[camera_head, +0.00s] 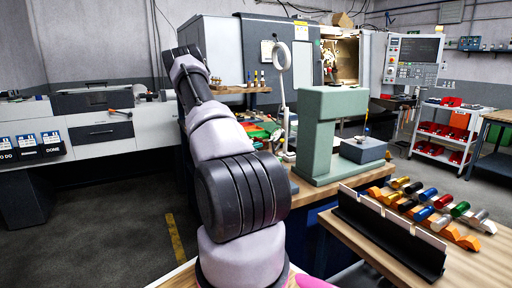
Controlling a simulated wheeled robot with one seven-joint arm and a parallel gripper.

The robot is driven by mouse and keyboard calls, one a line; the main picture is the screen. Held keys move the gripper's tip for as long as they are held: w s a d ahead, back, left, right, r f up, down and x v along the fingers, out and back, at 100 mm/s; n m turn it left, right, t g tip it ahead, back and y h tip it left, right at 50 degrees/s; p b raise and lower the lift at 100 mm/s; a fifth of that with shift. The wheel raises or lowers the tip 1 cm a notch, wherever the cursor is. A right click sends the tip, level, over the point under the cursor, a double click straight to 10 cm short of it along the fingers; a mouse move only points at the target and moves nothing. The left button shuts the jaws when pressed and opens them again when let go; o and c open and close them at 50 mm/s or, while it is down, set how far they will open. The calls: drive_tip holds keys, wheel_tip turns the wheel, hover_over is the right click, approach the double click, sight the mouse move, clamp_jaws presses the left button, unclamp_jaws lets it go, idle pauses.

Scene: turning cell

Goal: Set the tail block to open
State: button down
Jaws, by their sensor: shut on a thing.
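I cannot tell for certain which thing is the tail block; no part with that name or an open mark is readable. The grey turning machine (226,42) stands at the back, with its lit work space (346,60) showing at the right. My arm rises from the bottom middle and reaches up and away to the left, across the left part of the machine. My gripper cannot be made out beyond the far end of the arm, so what it holds is hidden.
A green C-shaped frame (316,135) and a grey-blue block (362,150) stand on the wooden bench. A slotted black rack (392,232) and several coloured cylinders on orange holders (466,241) occupy the right table. A red-bin cart (441,128) is behind. Labelled bins (28,146) stand left.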

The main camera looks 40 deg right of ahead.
drive_tip(key=shift+w+d, duration=0.25)
drive_tip(key=shift+w, duration=0.55)
drive_tip(key=shift+w+d, duration=0.2)
drive_tip(key=shift+w, duration=0.6)
drive_tip(key=shift+r, duration=0.1)
drive_tip(key=c, duration=0.9)
unclamp_jaws()
drive_tip(key=shift+w, duration=0.1)
drive_tip(key=shift+c, duration=0.2)
drive_tip(key=w+a, duration=0.1)
drive_tip(key=a, duration=0.9)
drive_tip(key=shift+a, duration=0.35)
